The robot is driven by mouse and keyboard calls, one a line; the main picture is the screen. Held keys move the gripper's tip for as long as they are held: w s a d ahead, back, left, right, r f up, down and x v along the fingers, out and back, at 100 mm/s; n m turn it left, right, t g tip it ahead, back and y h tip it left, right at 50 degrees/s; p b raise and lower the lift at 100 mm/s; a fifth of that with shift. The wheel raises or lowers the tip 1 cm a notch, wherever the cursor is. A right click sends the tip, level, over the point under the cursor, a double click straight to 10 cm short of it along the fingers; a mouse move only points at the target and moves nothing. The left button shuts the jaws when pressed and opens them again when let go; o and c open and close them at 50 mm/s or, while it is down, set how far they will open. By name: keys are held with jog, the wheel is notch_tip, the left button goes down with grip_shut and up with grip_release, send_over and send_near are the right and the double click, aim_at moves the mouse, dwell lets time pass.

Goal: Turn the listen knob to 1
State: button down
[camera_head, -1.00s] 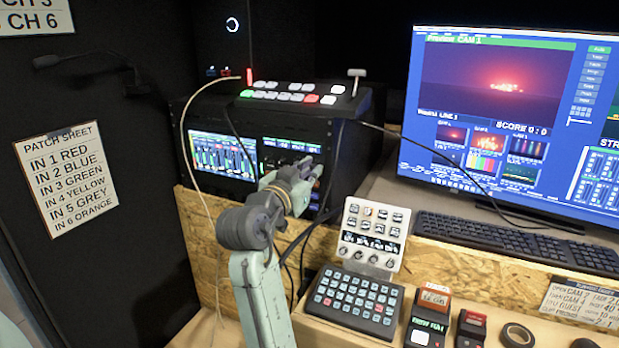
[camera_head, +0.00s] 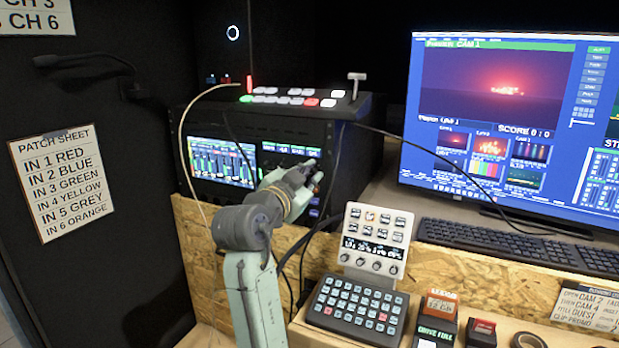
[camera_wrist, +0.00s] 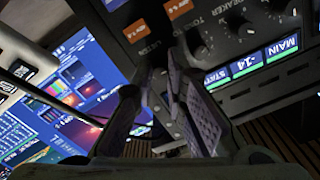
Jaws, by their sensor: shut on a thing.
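My gripper (camera_head: 310,172) is at the right part of the black rack unit's front (camera_head: 268,133), below the small screen. In the wrist view, the fingers of my gripper (camera_wrist: 162,68) reach up to the dark panel (camera_wrist: 185,12) and close in on a small knob there. The fingers hide most of that knob, so its pointer and setting cannot be read. A small label beside it may read LISTEN, but it is blurred. Another knob (camera_wrist: 196,42) sits just right of the fingertips. A lit MAIN display (camera_wrist: 283,47) is on the same panel.
A switcher with lit buttons (camera_head: 290,97) stands on the rack, and cables hang near my arm. Below right are a white control panel (camera_head: 374,240) and a black keypad (camera_head: 355,305). A large monitor (camera_head: 500,90) and keyboard (camera_head: 520,245) are at the right.

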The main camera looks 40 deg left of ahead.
jog(key=shift+r, duration=0.1)
jog(key=c, duration=1.9)
grip_release()
jog(key=v, duration=1.2)
